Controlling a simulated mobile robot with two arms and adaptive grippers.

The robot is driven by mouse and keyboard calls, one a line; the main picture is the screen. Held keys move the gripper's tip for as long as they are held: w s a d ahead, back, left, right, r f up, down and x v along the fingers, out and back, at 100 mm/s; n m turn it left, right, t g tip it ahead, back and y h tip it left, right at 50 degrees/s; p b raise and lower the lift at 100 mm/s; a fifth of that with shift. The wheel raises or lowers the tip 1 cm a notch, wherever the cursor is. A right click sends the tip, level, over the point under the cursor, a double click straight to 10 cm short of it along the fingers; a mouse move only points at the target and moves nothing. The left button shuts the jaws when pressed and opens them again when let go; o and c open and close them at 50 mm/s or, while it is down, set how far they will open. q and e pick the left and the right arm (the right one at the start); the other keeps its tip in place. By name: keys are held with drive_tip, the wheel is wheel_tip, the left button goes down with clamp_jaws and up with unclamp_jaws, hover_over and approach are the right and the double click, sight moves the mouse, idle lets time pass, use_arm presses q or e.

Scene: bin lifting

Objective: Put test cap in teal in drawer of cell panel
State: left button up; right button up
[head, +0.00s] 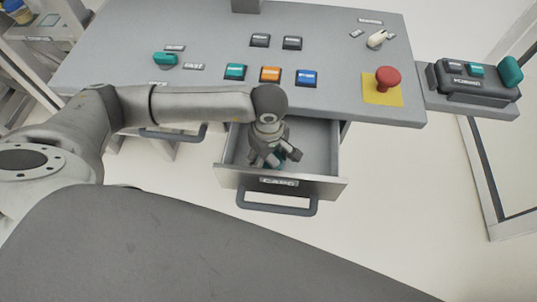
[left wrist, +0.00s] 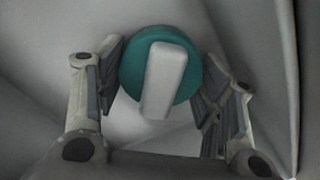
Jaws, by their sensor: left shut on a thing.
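The teal test cap, a round disc with a pale grey bar across its face, shows between the fingers in the left wrist view (left wrist: 165,78). A small bit of teal shows below the fingers in the head view (head: 280,163). My left gripper (head: 274,158) is shut on it, pointing down inside the open drawer (head: 330,187). The drawer is pulled out from under the cell panel (head: 210,100) and has a dark handle. Whether the cap touches the drawer floor cannot be told. My right gripper is not in view.
The panel top carries several buttons, including an orange one (head: 270,74), a teal switch (head: 165,58) and a red mushroom button (head: 388,77) on a yellow plate. A box with a teal knob (head: 510,71) sits at the right. Drawer walls stand close around the gripper.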

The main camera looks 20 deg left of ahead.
use_arm(q)
drive_tip(key=shift+f, duration=0.1)
drive_tip(key=o, duration=0.9)
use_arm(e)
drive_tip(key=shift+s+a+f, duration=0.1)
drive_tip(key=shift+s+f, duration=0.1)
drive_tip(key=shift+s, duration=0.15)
